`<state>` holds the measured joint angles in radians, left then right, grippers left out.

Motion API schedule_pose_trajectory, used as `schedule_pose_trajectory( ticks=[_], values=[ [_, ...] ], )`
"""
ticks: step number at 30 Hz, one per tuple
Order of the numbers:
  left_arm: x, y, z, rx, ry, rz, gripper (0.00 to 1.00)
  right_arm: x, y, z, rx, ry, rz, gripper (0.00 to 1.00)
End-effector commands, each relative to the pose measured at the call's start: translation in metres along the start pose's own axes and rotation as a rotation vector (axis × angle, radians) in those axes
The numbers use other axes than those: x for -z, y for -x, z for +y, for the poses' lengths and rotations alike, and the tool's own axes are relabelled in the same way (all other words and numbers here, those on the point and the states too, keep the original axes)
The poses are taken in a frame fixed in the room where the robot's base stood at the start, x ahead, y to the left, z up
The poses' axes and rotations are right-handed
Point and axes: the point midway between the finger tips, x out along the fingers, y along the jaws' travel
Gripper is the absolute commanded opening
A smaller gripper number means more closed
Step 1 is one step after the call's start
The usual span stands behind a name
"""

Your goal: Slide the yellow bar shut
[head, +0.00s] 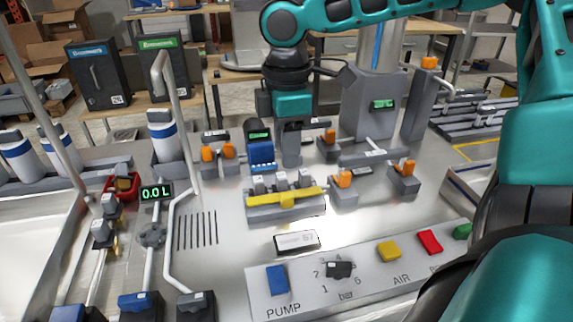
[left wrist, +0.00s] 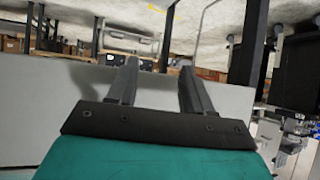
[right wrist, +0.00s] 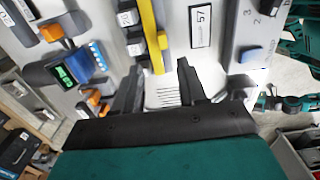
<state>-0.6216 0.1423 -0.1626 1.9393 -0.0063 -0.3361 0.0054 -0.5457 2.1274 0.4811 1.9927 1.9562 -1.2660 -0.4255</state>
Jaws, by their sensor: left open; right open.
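The yellow bar (head: 285,197) lies across the front of a low grey block with several grey switch-like levers behind it, at the middle of the bench. It also shows in the right wrist view (right wrist: 151,35), just beyond the fingertips. My right gripper (head: 291,160) points down behind the block and stands apart from the bar. In the right wrist view its fingers (right wrist: 160,70) are spread with nothing between them. My left gripper (left wrist: 155,75) is open and empty in the left wrist view, before a plain grey surface. It is not in the head view.
A blue dispenser (head: 261,153) and orange-handled valves (head: 343,178) stand around the block. In front are a white label plate (head: 297,241) and a panel with coloured buttons and a knob (head: 340,269). A 0.0 L display (head: 156,192) and pipes stand left.

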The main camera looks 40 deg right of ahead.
Motion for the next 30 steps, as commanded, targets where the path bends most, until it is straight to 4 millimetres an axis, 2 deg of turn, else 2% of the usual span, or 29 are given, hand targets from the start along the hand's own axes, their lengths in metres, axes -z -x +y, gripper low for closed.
schedule_pose_trajectory(
  ticks=[1,3,8,30],
  values=[
    [0.003,0.002,0.0,0.0,0.0,0.0,0.5,0.0,0.011,0.001,-0.003,-0.001,0.003,0.41],
    [0.004,0.003,0.0,0.0,0.0,0.0,0.5,0.0,0.021,0.001,-0.003,-0.001,0.001,0.41],
    [0.005,0.003,0.0,0.0,0.0,0.0,0.5,0.0,0.033,0.0,-0.001,0.001,0.0,0.41],
    [0.004,0.005,0.0,-0.001,0.0,-0.003,0.5,-0.003,0.032,0.003,-0.01,-0.024,0.01,0.41]
  ],
)
